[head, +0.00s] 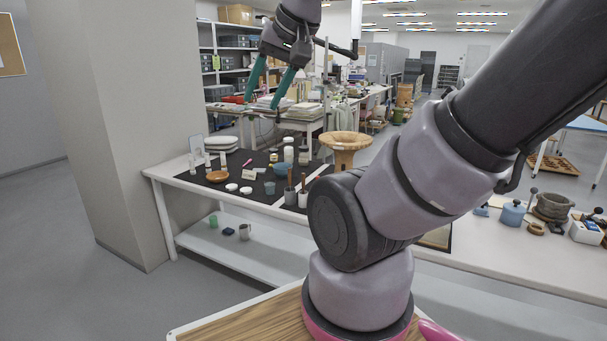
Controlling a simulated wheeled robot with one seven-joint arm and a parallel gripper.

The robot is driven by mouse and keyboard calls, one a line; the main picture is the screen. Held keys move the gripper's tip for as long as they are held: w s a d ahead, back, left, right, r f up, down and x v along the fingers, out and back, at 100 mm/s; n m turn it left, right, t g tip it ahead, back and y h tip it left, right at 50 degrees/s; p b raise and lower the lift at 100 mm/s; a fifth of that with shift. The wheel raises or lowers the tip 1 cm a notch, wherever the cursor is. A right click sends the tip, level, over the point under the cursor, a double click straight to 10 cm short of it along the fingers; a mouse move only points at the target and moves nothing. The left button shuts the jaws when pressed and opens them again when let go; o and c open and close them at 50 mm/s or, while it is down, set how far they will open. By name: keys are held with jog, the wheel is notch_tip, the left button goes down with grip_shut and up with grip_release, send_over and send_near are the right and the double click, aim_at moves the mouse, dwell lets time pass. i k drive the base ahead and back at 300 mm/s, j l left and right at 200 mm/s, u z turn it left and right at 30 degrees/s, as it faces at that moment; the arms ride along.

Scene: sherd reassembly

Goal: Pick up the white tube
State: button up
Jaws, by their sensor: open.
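Several small white upright tube-like items (207,160) stand near the left end of the white table, at the edge of the black mat. I cannot tell which one is the white tube. My gripper (263,104) hangs high above the table, its two green fingers pointing down and spread apart. Nothing shows between the fingers. It appears up and to the right of the tube-like items, clearly apart from them.
The black mat (215,184) also holds an orange-brown dish (217,176), white lids (232,187), a white bottle (288,154) and a blue bowl (281,168). My arm hides the table's middle.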

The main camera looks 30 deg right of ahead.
aim_at(223, 158)
jog(key=i+z, duration=0.1)
jog(key=z, duration=1.6)
jog(key=j+z, duration=0.25)
jog(key=j, duration=0.8)
jog(key=i+j, duration=0.1)
jog(key=j, duration=1.55)
jog(key=i+j, duration=0.15)
jog(key=j, duration=0.7)
jog(key=i+j, duration=0.1)
jog(key=j, duration=0.75)
jog(key=i+j, duration=0.1)
jog(key=j, duration=1.55)
jog(key=i+l+z, duration=0.2)
jog(key=l+z, duration=0.2)
jog(key=l, duration=0.1)
